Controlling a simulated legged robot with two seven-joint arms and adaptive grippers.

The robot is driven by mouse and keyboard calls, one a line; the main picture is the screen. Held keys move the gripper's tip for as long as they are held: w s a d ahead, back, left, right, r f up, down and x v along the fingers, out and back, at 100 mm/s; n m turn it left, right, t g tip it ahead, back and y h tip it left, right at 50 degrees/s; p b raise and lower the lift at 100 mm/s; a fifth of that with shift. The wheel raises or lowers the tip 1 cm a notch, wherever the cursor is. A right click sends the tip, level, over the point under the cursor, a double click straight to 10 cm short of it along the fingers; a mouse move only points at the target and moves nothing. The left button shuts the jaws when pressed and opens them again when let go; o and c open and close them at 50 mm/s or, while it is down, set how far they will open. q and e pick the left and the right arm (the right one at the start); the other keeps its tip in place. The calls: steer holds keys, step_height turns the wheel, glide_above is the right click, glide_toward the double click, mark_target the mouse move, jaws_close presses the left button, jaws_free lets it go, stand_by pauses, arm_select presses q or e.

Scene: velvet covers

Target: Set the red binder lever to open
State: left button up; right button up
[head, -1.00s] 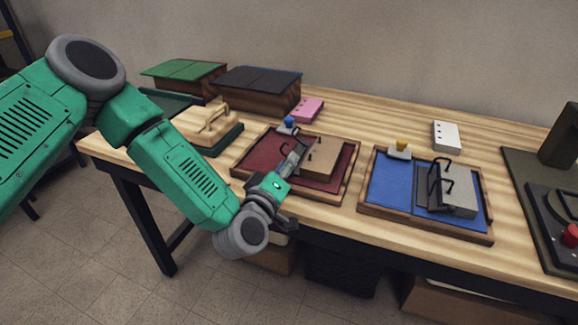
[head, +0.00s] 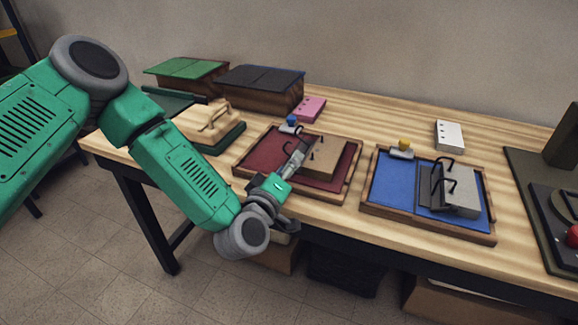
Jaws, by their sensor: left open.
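The red binder (head: 256,155) lies open on the table, with a dark red lining in a wooden frame. A tan block (head: 332,158) and black rings are on its right part. Its lever, with a blue knob (head: 291,121), stands at its back edge. My left gripper (head: 301,148) is open above the middle of the red binder, in front of the lever and apart from the blue knob. My gripper hides part of the rings and lining. The lever's exact setting is too small to tell. My right gripper is not in view.
A blue binder (head: 397,188) with a yellow-knobbed lever (head: 403,146) lies to the right. A pink block (head: 312,108) and a white block (head: 449,135) lie behind. Wooden boxes with green and dark lids (head: 260,78) stand at back left. A wooden-handled press (head: 208,122) is left.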

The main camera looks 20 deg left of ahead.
arm_select(q)
steer(key=shift+a, duration=0.1)
stand_by(0.3)
steer(key=s, duration=1.2)
steer(key=shift+a, duration=0.15)
steer(key=shift+w, duration=0.1)
steer(key=s+d+f+m+g+h, duration=0.2)
steer(key=s+f+m+g, duration=0.2)
steer(key=f, duration=0.3)
steer(key=s+d+f+m+g+h, duration=0.2)
steer(key=s+f+m+g, duration=0.15)
steer(key=f, duration=0.35)
steer(key=s+a+f+m+g+y, duration=0.2)
steer(key=s+a+f+g, duration=0.2)
steer(key=s, duration=0.4)
steer(key=s+a+f+m+g+y, duration=0.2)
steer(key=s+a+f+g, duration=0.3)
steer(key=s+a+g, duration=0.1)
steer(key=shift+s+a+y, duration=0.4)
steer(key=shift+s+a, duration=0.5)
steer(key=shift+s, duration=0.35)
